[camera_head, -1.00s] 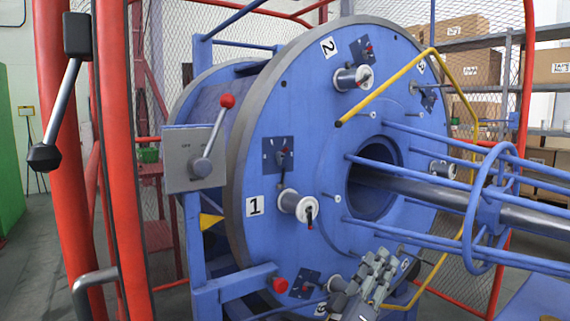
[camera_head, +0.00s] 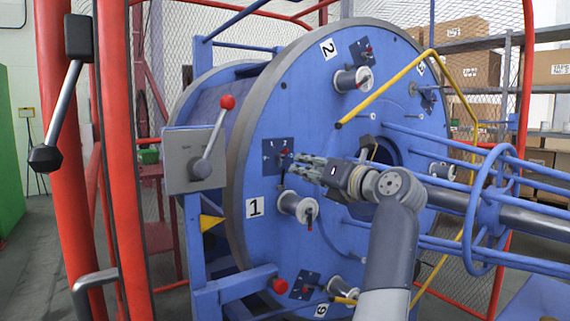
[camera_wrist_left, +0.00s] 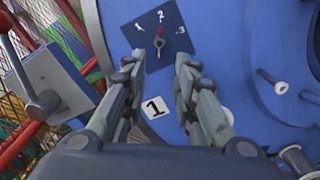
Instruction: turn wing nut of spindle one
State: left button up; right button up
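Spindle one has a white spool (camera_head: 292,203) on the blue disc (camera_head: 340,110), beside the label "1" (camera_head: 254,207). A small dark wing nut with a red end (camera_head: 309,219) sits at the spool's front. Above it is a dark dial plate (camera_head: 270,150) with a red-tipped pointer. In the left wrist view this plate (camera_wrist_left: 178,22) shows 1, 2, 3, and the pointer (camera_wrist_left: 159,42) is at 2. My left gripper (camera_head: 298,167) is open and empty, just right of the plate and above the spool. The fingers (camera_wrist_left: 160,60) frame the label "1" below the plate. My right gripper is out of view.
A grey switch box (camera_head: 180,170) with a red-knobbed lever stands left of the disc. Red frame posts (camera_head: 117,200) are nearer at left. A yellow bar (camera_head: 385,88) and blue rods (camera_head: 430,135) project in front of the disc at right.

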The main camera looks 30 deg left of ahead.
aim_at(283, 162)
pick_arm(q)
jog(key=x, duration=0.9)
jog(key=shift+a, duration=0.15)
jog(key=shift+c, duration=0.6)
grip_shut()
